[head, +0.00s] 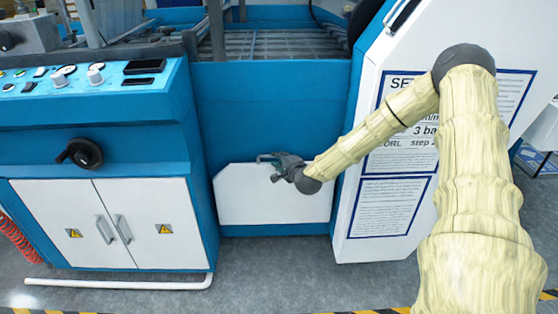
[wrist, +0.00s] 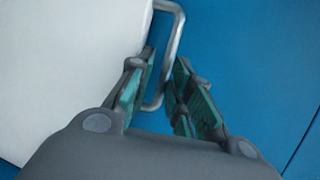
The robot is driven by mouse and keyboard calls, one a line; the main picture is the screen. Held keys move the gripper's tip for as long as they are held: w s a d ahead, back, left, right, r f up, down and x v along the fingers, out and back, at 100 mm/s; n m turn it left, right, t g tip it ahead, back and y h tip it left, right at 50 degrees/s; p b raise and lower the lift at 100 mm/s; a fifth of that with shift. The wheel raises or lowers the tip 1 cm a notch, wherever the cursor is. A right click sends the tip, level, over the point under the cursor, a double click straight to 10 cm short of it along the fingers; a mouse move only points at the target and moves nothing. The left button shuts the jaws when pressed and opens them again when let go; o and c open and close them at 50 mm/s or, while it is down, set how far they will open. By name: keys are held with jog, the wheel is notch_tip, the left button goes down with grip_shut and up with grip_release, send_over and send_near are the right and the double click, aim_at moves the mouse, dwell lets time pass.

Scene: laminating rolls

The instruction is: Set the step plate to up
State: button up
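The white panel (head: 245,205) low on the blue machine front appears to be the step plate. It looks upright, against or close to the blue front. In the wrist view its white face (wrist: 65,70) fills the left side. A thin metal handle (wrist: 179,25) stands out at the panel's edge. My gripper (head: 268,160) is at the panel's upper middle in the head view. In the wrist view my gripper (wrist: 164,65) is open, with the handle's bar between its two green-padded fingers. Contact with the bar cannot be told. In the head view my gripper largely hides the handle.
A white cabinet (head: 165,225) with two handles and warning signs stands at left, under a control panel (head: 85,80) and a black knob (head: 80,154). A white pipe (head: 120,284) lies on the floor. A white sign-covered housing (head: 352,225) stands close at right. Grey floor lies in front.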

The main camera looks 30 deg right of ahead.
jog(key=shift+s, duration=0.15)
jog(key=v, duration=1.1)
jog(key=shift+s, duration=0.35)
jog(key=shift+r, duration=0.1)
jog(key=shift+a, duration=0.1)
